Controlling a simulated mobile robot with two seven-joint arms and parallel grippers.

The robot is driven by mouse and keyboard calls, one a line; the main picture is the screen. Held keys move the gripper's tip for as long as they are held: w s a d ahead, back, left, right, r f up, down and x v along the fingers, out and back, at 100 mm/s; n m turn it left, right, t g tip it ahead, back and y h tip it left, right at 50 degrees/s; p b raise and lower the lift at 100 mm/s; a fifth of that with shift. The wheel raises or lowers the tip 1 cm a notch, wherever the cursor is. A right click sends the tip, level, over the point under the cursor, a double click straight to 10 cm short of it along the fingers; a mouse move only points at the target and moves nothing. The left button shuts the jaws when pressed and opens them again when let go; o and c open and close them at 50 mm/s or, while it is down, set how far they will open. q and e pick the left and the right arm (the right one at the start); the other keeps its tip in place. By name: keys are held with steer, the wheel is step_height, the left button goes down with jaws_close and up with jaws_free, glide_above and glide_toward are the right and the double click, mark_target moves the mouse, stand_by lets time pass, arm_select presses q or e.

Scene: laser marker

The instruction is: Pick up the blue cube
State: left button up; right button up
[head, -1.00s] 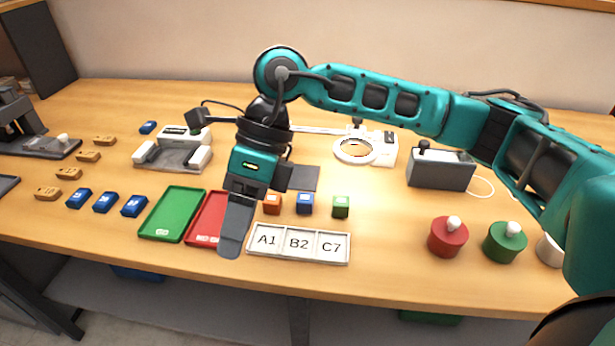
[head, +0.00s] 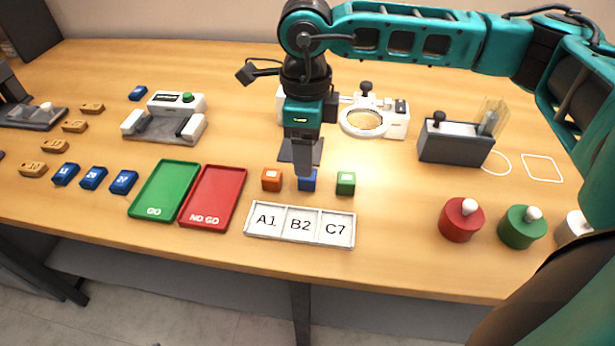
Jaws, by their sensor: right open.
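The blue cube (head: 308,183) stands on the table between the orange cube (head: 271,180) and the green cube (head: 345,183), behind the white tray (head: 299,237) marked A1, B2 and C7. My right gripper (head: 304,172) points down over the blue cube and hides its upper part. The gripper is open, seen edge-on, with one finger covering the other. I cannot tell whether it touches the cube. My left gripper is not in view.
A green GO tray (head: 165,190) and a red NO GO tray (head: 212,196) lie to the left. A ring magnifier (head: 365,122) stands behind. Red (head: 461,219) and green (head: 521,227) knobbed cylinders stand at the right. The table between the white tray and the red cylinder is clear.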

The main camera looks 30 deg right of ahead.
mark_target(307, 179)
step_height(307, 179, down, 5)
steer(key=shift+d+f, duration=0.1)
steer(key=shift+c, duration=0.4)
steer(key=c, duration=1)
